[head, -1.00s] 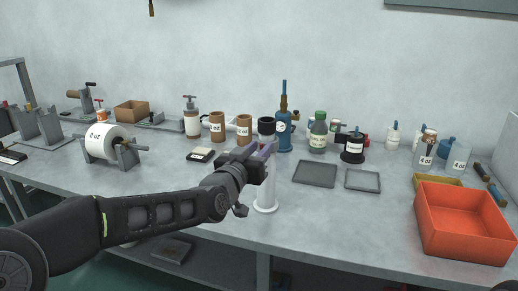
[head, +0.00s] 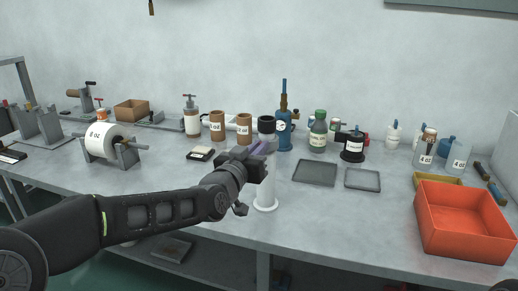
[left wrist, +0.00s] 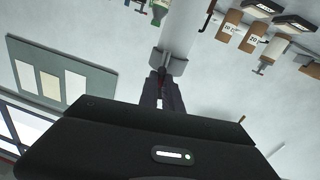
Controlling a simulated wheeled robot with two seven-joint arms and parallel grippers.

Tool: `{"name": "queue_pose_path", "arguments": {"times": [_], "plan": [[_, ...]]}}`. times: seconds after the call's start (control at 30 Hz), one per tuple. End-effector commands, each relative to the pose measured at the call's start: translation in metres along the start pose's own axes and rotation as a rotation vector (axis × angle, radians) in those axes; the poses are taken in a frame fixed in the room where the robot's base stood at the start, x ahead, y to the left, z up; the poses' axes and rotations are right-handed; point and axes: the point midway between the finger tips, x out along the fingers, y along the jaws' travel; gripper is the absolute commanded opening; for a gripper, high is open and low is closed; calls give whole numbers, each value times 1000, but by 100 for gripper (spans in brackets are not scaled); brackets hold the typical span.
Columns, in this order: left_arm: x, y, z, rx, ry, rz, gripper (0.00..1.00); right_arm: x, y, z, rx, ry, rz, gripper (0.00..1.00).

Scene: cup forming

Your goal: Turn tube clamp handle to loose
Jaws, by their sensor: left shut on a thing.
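A grey clamp (left wrist: 177,63) sits around the tube in the left wrist view. My left gripper (head: 262,158) is at the upper part of the tube, in front of it, and hides most of the clamp. My right gripper is not in view.
An orange bin (head: 463,250) stands at the front right. Two flat grey trays (head: 315,172) lie right of the tube. A roll on a stand (head: 108,140) is at the left. Brown cups, bottles and a blue torch (head: 284,135) line the back. The front middle bench is clear.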

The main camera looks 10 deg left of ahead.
Motion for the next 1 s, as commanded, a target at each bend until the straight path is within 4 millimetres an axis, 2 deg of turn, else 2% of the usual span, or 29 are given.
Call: {"name": "queue_pose_path", "arguments": {"times": [0.17,0.37,0.57,1.0], "plan": [[0,-1,3,-25,5,1,0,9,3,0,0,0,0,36],[0,-2,7,-101,21,2,0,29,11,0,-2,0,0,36],[-1,-5,11,-234,49,5,0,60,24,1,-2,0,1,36],[-2,-10,15,-635,126,15,0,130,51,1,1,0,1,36]]}}
